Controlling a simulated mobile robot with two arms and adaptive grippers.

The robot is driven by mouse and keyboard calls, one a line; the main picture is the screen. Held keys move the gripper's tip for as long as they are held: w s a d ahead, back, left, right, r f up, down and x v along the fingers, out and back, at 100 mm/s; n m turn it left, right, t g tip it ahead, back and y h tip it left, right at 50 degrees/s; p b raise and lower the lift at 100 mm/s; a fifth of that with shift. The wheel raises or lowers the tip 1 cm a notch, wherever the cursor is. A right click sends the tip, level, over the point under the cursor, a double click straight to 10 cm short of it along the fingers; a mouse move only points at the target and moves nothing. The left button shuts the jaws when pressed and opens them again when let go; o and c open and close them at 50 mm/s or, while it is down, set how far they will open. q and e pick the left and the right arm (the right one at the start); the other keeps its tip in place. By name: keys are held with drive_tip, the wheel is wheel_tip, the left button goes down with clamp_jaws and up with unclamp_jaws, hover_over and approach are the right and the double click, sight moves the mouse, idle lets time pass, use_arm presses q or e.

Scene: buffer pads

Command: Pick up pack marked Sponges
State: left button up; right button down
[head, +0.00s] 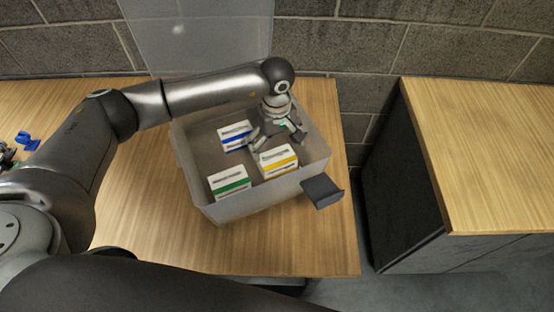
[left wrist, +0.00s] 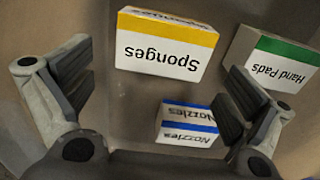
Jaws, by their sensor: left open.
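The pack marked Sponges (left wrist: 166,45) is a white box with a yellow band, and its label reads upside down in the left wrist view. In the head view this yellow-banded pack (head: 278,161) lies in a translucent bin (head: 262,198), at the right of the packs. My left gripper (head: 276,138) is inside the bin's outline, just behind the yellow-banded pack. In the left wrist view its fingers (left wrist: 156,82) are wide apart with nothing between the pads, and the Sponges pack shows beyond them, apart from them. My right gripper is not in view.
A blue-banded Nozzles pack (head: 235,136) and a green-banded Hand Pads pack (head: 229,182) share the bin. The bin walls surround the left gripper. A dark tab (head: 322,191) stands at the bin's front right. A blue item (head: 27,141) lies far left on the wooden table (head: 150,225).

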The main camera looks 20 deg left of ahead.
sight(276, 156)
use_arm(q)
drive_tip(key=f, duration=0.1)
drive_tip(key=f+p, duration=0.1)
drive_tip(key=f, duration=0.1)
drive_tip(key=f+p, duration=0.1)
drive_tip(key=shift+s+f, duration=0.25)
drive_tip(key=shift+f, duration=0.7)
drive_tip(key=c, duration=0.9)
drive_tip(key=shift+w, duration=0.1)
drive_tip(key=shift+r, duration=0.15)
